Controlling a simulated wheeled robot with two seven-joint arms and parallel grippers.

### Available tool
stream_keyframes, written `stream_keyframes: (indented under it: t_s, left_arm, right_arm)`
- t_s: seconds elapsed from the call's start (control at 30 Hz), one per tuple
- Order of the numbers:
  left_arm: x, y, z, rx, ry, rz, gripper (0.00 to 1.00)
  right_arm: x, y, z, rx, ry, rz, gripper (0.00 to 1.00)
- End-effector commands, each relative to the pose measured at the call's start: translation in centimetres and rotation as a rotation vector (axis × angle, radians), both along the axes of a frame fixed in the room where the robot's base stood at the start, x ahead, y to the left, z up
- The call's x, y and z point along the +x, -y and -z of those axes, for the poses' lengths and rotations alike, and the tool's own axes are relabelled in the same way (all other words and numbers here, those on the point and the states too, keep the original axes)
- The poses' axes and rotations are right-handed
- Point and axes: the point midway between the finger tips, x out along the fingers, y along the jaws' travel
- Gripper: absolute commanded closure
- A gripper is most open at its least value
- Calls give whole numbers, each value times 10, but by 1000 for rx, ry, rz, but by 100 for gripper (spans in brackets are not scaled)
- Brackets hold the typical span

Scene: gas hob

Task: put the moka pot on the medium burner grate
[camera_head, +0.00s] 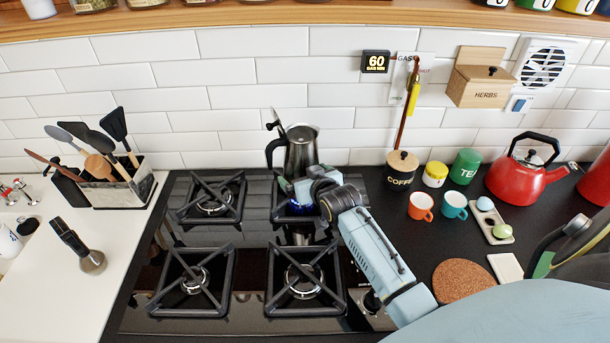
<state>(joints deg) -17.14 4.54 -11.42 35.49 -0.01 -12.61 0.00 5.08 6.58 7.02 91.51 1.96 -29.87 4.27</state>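The moka pot (301,153) is dark metal with a black handle on its left and its lid raised. It is upright at the back of the hob, over or just behind the back right grate (281,214). My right gripper (290,187) is in front of the pot's base, and the wrist hides its fingers. I cannot tell whether it grips the pot or whether the pot rests on the grate. A blue flame glows under the gripper. The other grates are back left (213,200), front left (193,281) and front right (303,280), all empty. My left gripper is out of view.
Right of the hob stand a coffee jar (401,172), orange mug (420,206), teal mug (454,205), red kettle (522,172) and cork mat (462,281). A utensil holder (118,186) stands left. A wooden shelf (250,14) runs above.

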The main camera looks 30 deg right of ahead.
Motion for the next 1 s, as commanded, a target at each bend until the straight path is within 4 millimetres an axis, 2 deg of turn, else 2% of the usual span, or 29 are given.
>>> stream_keyframes:
  t_s: [0.17,0.27,0.7,0.8,1.0]
  left_arm:
    - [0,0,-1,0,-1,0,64]
    - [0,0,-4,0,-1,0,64]
    - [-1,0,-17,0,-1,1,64]
    - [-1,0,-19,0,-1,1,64]
    - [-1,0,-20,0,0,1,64]
  right_arm:
    - [-1,0,-4,0,0,0,0]
    - [-10,-2,-7,0,-1,0,0]
    - [-86,-13,-39,0,-1,0,0]
    - [-98,-15,-43,1,-1,0,0]
    - [-109,-17,-48,1,0,1,0]
